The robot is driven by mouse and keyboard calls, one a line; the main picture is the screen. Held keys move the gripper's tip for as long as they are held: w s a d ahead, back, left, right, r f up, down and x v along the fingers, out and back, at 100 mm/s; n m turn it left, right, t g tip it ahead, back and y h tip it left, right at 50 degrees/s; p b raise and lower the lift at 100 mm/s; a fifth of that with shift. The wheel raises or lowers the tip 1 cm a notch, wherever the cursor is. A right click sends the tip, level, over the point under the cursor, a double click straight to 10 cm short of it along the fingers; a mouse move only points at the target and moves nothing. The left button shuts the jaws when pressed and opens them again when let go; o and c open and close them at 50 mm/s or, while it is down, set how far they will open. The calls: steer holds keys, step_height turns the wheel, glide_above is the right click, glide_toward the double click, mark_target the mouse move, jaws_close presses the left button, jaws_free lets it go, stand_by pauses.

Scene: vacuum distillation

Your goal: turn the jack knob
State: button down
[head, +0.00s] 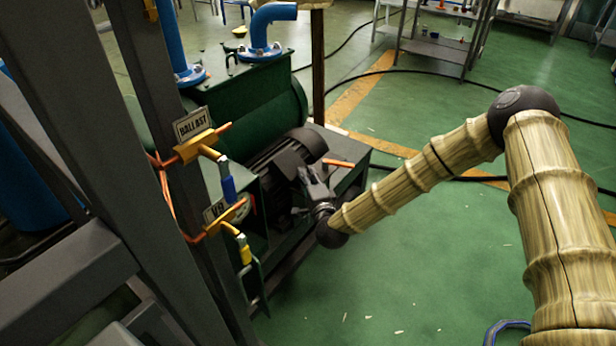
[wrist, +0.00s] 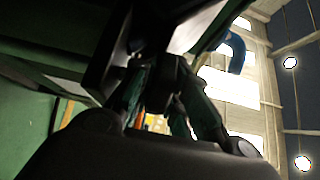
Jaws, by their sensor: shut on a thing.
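My gripper (head: 308,184) is beside the dark motor (head: 290,155) of the green pump, at its near right end, in the head view. In the wrist view its two fingers rise on either side and close on a dark part (wrist: 170,72) under a dark, box-shaped block (wrist: 143,38). The gripper is shut on this part. I cannot tell whether it is the jack knob, as the fingers and shadow hide most of it. No separate jack knob can be made out in the head view.
A grey steel frame with a BALLAST sign (head: 194,122) stands at left. The green floor at right is open, with cables farther back.

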steer(key=c, duration=1.7)
jaws_free()
steer(key=v, duration=1.2)
steer(key=shift+d, duration=0.1)
